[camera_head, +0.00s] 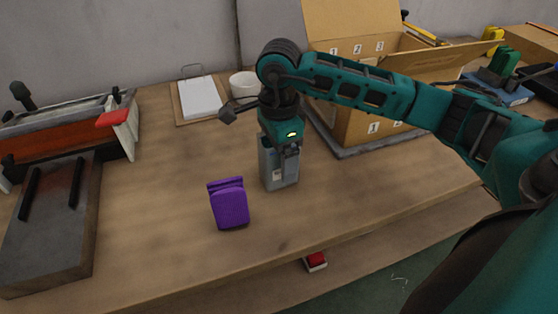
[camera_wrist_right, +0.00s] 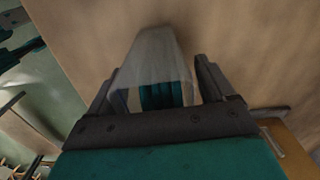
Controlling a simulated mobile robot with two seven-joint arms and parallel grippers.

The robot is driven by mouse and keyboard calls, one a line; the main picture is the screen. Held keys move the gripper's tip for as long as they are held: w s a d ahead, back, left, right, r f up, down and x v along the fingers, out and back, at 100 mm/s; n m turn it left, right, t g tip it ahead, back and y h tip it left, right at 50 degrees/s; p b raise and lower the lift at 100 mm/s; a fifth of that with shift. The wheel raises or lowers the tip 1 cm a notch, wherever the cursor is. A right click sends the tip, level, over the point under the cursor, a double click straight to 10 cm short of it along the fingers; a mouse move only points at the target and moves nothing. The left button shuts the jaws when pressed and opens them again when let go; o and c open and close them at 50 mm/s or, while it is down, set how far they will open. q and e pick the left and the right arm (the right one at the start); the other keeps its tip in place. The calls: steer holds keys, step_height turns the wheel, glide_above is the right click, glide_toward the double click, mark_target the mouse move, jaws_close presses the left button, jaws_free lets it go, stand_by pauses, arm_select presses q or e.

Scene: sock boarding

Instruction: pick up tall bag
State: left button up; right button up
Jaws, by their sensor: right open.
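The tall bag (camera_head: 279,172) looks like a pale grey, see-through upright pouch standing on the wooden table, below my right gripper. In the right wrist view the bag (camera_wrist_right: 152,57) lies between the two dark fingers, with something teal showing inside it. My right gripper (camera_head: 281,155) points down over the bag from above. In the wrist view my right gripper (camera_wrist_right: 158,82) is open, one finger on each side of the bag. Whether either finger touches it I cannot tell. My left gripper is not in view.
A purple folded item (camera_head: 229,205) stands to the left of the bag. An open cardboard box (camera_head: 365,125) is at the back right. A clipboard (camera_head: 199,98) and a white bowl (camera_head: 243,84) are behind. A dark metal block (camera_head: 50,225) is at the left.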

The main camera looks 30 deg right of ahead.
steer(key=shift+c, duration=0.4)
steer(key=c, duration=0.9)
steer(key=shift+c, duration=0.3)
steer(key=shift+r, duration=0.15)
